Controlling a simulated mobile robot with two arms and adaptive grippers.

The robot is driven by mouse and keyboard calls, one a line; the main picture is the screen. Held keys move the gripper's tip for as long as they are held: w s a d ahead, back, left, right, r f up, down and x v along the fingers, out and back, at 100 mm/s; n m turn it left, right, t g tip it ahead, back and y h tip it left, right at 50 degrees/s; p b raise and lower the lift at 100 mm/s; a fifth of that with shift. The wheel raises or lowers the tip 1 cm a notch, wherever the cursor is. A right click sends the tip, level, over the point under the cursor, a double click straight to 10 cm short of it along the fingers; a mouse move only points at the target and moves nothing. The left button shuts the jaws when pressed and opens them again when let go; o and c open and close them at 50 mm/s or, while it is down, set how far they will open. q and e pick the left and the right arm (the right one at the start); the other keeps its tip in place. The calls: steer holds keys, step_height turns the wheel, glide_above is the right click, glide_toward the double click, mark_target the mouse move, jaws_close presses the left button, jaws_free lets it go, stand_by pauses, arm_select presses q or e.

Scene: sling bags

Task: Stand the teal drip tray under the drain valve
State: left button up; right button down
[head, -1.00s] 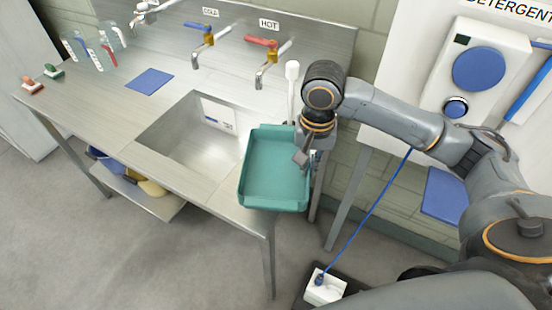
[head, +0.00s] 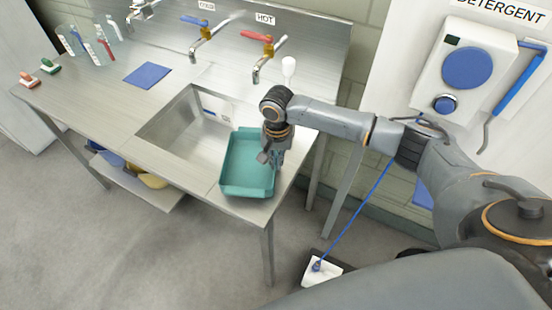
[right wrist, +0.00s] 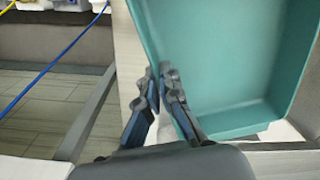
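The teal drip tray (head: 246,178) is at the counter's right part, beside the sink basin, with its open side up. I cannot tell whether it rests on the counter or hangs just above it. My right gripper (head: 268,158) is at the tray's right wall. In the right wrist view its fingers (right wrist: 160,82) are closed on either side of the rim of the tray (right wrist: 215,60). I cannot make out a drain valve in either view. My left gripper is not in view.
The sink basin (head: 185,135) lies left of the tray. Blue (head: 207,30) and red (head: 262,45) taps stand behind. A lower shelf (head: 140,188) holds items. A blue cable (head: 352,220) runs to a white box on the floor.

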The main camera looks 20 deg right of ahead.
steer(key=shift+f, duration=0.15)
steer(key=c, duration=1.5)
jaws_free()
